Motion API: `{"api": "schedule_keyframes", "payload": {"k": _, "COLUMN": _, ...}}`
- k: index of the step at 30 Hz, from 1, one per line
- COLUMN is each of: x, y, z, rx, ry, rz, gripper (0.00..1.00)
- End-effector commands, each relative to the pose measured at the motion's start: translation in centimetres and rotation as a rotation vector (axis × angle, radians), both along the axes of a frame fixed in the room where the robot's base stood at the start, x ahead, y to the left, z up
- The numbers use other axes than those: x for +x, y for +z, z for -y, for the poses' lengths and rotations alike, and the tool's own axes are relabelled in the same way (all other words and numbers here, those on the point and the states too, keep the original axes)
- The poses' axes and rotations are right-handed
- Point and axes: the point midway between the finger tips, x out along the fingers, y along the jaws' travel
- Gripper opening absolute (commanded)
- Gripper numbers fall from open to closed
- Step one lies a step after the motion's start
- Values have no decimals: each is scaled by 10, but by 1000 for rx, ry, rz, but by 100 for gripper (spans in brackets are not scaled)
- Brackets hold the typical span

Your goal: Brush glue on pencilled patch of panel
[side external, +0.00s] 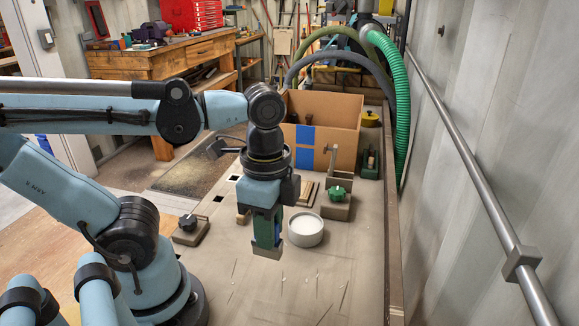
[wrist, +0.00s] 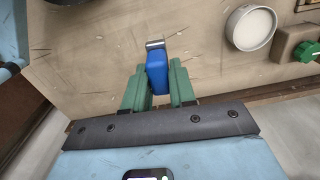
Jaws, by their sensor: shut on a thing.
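My gripper (side external: 267,240) points down over the tan work surface (side external: 325,285), to the left of a white round pot (side external: 305,230). In the wrist view its green fingers (wrist: 157,76) are shut on a blue-handled brush (wrist: 157,68) with a metal band (wrist: 155,44) at its far end. The bristles are hidden. The pot (wrist: 250,27) is at the upper right there, apart from the brush, with a pale inside. Thin dark and pale marks lie on the work surface; I cannot tell which, if any, outline the pencilled patch, or where the panel's edges are.
A cardboard box (side external: 340,135) with a blue patch stands at the back. A metal rail (side external: 470,155) runs along the right wall. The front of the surface is clear of tall things.

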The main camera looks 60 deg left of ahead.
Motion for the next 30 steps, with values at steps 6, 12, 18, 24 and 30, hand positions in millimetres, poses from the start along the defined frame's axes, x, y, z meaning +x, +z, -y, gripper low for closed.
{"api": "schedule_keyframes", "payload": {"k": 6, "x": 0, "y": 0, "z": 0, "rx": 0, "ry": 0, "rz": 0, "gripper": 1}}
{"api": "schedule_keyframes", "payload": {"k": 12, "x": 0, "y": 0, "z": 0, "rx": 0, "ry": 0, "rz": 0, "gripper": 1}}
{"api": "schedule_keyframes", "payload": {"k": 18, "x": 10, "y": 3, "z": -4, "rx": 0, "ry": 4, "rz": 0, "gripper": 1}}
{"api": "schedule_keyframes", "payload": {"k": 24, "x": 45, "y": 8, "z": -19, "rx": 0, "ry": 7, "rz": 0, "gripper": 1}}
{"api": "schedule_keyframes", "payload": {"k": 30, "x": 88, "y": 7, "z": -46, "rx": 1, "ry": 8, "rz": 1, "gripper": 1}}
